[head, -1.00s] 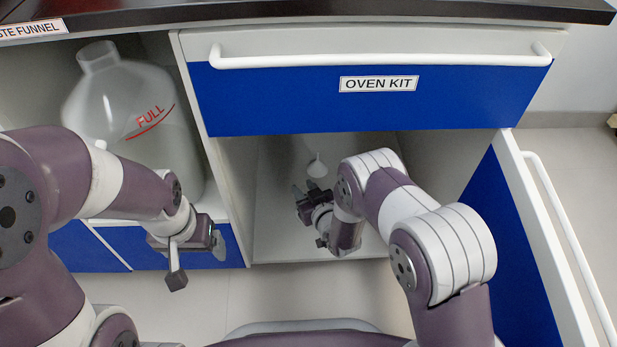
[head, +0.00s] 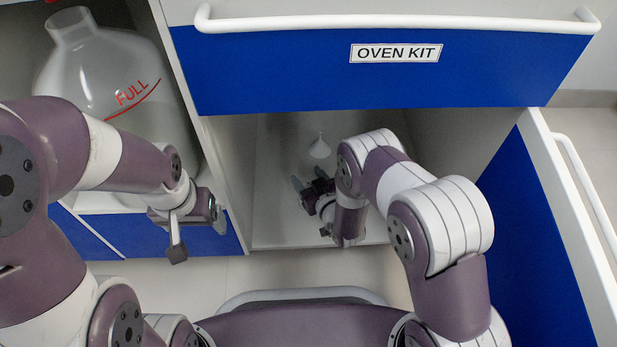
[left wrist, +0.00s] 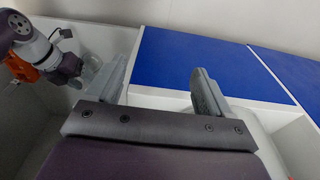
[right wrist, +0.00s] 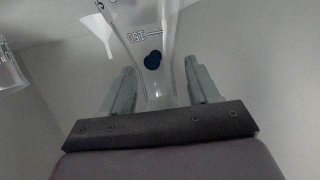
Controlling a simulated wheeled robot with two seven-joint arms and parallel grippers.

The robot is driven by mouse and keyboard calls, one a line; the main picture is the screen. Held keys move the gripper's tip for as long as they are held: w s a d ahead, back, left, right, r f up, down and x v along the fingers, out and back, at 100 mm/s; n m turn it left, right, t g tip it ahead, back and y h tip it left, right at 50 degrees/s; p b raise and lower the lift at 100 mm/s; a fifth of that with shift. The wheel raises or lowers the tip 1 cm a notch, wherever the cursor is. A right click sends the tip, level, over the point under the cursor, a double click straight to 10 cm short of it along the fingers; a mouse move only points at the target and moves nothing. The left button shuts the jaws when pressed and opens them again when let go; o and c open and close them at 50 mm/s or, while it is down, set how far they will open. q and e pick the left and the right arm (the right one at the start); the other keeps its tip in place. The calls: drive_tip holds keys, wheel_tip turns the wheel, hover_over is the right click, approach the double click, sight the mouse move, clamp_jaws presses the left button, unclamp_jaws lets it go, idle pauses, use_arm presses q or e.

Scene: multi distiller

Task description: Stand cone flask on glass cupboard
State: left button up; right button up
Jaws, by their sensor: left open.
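A clear glass cone flask (right wrist: 150,30) with printed volume marks and a dark blue spot lies between the fingers of my right gripper (right wrist: 160,80) in the right wrist view. Its narrow part is toward the palm and its wider part away. I cannot tell whether the fingers press on it. In the head view my right gripper (head: 311,182) is inside the open cupboard (head: 275,225) under the OVEN KIT drawer. A small white cone-shaped thing (head: 320,147) stands behind it there. My left gripper (head: 190,222) is open and empty in front of the left compartment; its spread fingers (left wrist: 162,75) show in the left wrist view.
The OVEN KIT drawer (head: 385,75) overhangs the opening. An open blue door (head: 525,225) stands on the right. A large translucent bottle marked FULL (head: 110,75) fills the left compartment, with a divider wall (head: 205,130) between. The floor in front shows some clear room.

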drive_tip(key=shift+r, duration=0.15)
drive_tip(key=p+v, duration=0.2)
drive_tip(key=r+p+v, duration=0.1)
drive_tip(key=p+v, duration=0.1)
drive_tip(key=v, duration=0.1)
drive_tip(key=shift+w+a, duration=0.1)
drive_tip(key=shift+w, duration=0.1)
drive_tip(key=f+p+v, duration=0.1)
drive_tip(key=p+v, duration=0.2)
drive_tip(key=v, duration=0.4)
drive_tip(key=shift+s+p, duration=0.3)
drive_tip(key=shift+r, duration=0.1)
